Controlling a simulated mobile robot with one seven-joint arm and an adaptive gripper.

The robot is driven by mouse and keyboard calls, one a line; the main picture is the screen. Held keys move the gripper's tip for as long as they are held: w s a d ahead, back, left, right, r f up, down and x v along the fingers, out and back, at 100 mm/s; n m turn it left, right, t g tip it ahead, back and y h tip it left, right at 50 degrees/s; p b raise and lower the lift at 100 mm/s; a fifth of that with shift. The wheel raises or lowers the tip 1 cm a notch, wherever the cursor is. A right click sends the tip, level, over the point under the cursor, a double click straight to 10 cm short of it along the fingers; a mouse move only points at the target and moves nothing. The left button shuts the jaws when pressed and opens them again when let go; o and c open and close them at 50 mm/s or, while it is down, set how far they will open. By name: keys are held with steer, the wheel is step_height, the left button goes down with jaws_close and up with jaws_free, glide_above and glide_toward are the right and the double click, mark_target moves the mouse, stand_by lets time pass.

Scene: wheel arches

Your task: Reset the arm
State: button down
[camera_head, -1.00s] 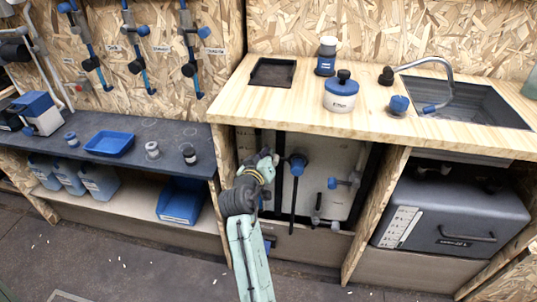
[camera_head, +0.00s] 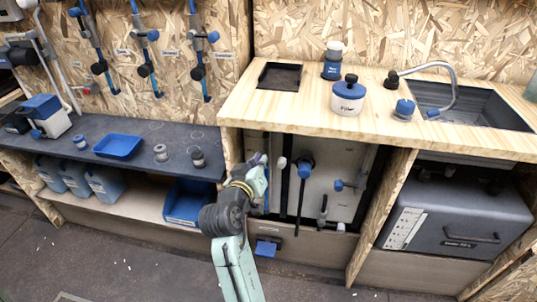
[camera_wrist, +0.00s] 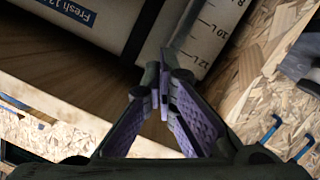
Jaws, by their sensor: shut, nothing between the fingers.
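My arm (camera_head: 228,225) rises from the bottom of the head view and bends in front of the open bay under the wooden counter. My gripper shows in the wrist view (camera_wrist: 163,80), with its purple-padded fingers meeting at the tips and nothing between them. In the head view the fingers are small and partly hidden by my wrist. In the wrist view a pale tank with a "Fresh" label (camera_wrist: 75,12) and a volume scale (camera_wrist: 212,35) lies beyond the fingertips. I cannot tell the exact gap to it.
The wooden counter (camera_head: 290,112) carries a lidded pot (camera_head: 347,97), a black tray (camera_head: 279,76) and a sink (camera_head: 478,105). A dark shelf (camera_head: 70,152) at left holds a blue tray (camera_head: 118,146). A grey case (camera_head: 455,215) fills the right bay. The floor in front is mostly clear.

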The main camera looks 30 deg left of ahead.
steer(key=shift+s, duration=0.25)
